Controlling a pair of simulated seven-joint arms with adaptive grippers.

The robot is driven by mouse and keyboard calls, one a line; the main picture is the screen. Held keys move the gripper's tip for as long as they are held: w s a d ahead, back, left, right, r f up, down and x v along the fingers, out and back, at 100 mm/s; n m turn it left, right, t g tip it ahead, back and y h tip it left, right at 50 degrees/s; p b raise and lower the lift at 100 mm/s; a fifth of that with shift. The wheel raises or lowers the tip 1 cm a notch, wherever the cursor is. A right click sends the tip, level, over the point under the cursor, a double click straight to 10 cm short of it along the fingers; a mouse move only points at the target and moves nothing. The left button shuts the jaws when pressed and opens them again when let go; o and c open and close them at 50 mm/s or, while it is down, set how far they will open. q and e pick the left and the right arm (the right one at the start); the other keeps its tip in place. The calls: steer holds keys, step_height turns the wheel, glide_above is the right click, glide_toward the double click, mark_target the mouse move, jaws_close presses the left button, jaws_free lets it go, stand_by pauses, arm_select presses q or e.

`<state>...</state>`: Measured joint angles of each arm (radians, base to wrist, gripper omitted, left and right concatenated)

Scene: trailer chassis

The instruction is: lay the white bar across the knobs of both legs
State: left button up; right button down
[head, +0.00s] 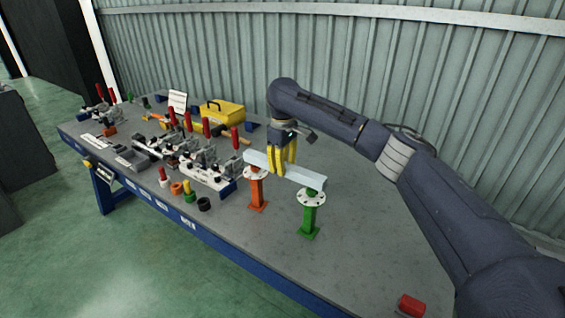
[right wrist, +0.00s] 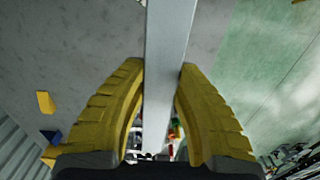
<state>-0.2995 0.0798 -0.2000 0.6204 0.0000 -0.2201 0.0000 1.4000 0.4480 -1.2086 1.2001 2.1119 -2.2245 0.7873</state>
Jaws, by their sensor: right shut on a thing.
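The white bar (head: 306,178) lies level above an orange leg (head: 257,190) and a green leg (head: 308,218), spanning from one to the other. Both legs stand upright on the table, each with a pale round flange on top. My right gripper (head: 283,171) comes from above with yellow fingers shut on the middle of the bar. In the right wrist view the bar (right wrist: 170,45) runs between the two fingers (right wrist: 162,70). My left gripper is not in view.
The grey table (head: 359,239) has several clamps with red handles (head: 235,138) and small coloured parts left of the legs. A yellow toolbox (head: 222,111) stands at the back. A red block (head: 411,305) lies near the front right. The table right of the green leg is mostly clear.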

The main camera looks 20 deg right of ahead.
steer(key=shift+f, duration=1)
stand_by(0.8)
steer(key=c, duration=1.1)
jaws_free()
